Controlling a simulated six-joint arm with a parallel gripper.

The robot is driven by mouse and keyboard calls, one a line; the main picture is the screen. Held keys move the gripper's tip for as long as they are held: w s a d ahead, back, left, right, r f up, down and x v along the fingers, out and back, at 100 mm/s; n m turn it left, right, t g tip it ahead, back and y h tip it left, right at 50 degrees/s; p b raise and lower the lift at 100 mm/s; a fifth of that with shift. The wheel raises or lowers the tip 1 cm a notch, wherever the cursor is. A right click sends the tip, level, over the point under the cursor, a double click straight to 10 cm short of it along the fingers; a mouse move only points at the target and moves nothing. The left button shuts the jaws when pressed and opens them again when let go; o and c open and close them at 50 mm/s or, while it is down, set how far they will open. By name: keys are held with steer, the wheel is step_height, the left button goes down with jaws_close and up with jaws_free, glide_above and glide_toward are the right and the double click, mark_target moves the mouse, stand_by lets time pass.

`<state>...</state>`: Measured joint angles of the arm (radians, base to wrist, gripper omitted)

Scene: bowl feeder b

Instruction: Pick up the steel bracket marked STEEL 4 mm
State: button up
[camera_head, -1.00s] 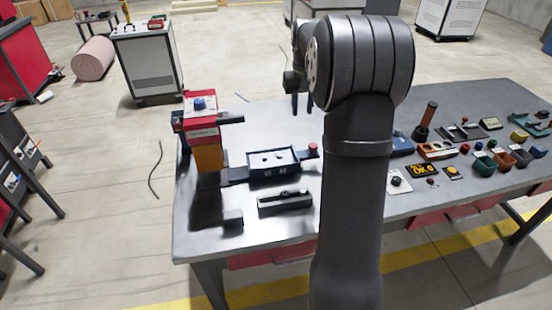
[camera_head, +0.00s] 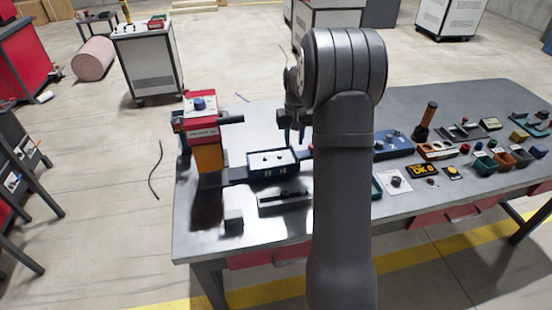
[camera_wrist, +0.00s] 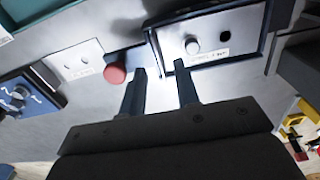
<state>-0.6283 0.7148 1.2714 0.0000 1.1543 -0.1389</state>
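My gripper (camera_wrist: 161,82) is open and empty in the wrist view, its two dark fingers apart. In the head view it (camera_head: 292,136) hangs over the bench, by the back right corner of a dark-framed tray with a white plate (camera_head: 272,161). In the wrist view that tray (camera_wrist: 212,50) lies just beyond the right fingertip, showing a round pale peg, a dark spot and small lettering I cannot read. I cannot make out a marking STEEL 4 mm anywhere, so I cannot tell which thing is the steel bracket.
A red knob (camera_wrist: 115,74) sits left of the fingers. A red and orange press-like fixture (camera_head: 205,140) stands at the bench's left end. A grey grooved bar (camera_head: 285,198) lies in front of the tray. My arm hides mid-bench; switches and small bins (camera_head: 500,160) crowd the right.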

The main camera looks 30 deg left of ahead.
mark_target(290, 156)
steer(key=f, duration=0.4)
steer(key=shift+w+f, duration=0.25)
steer(key=shift+f, duration=0.15)
steer(key=shift+c, duration=0.4)
jaws_close()
steer(key=shift+a, duration=0.1)
steer(key=shift+r, duration=0.15)
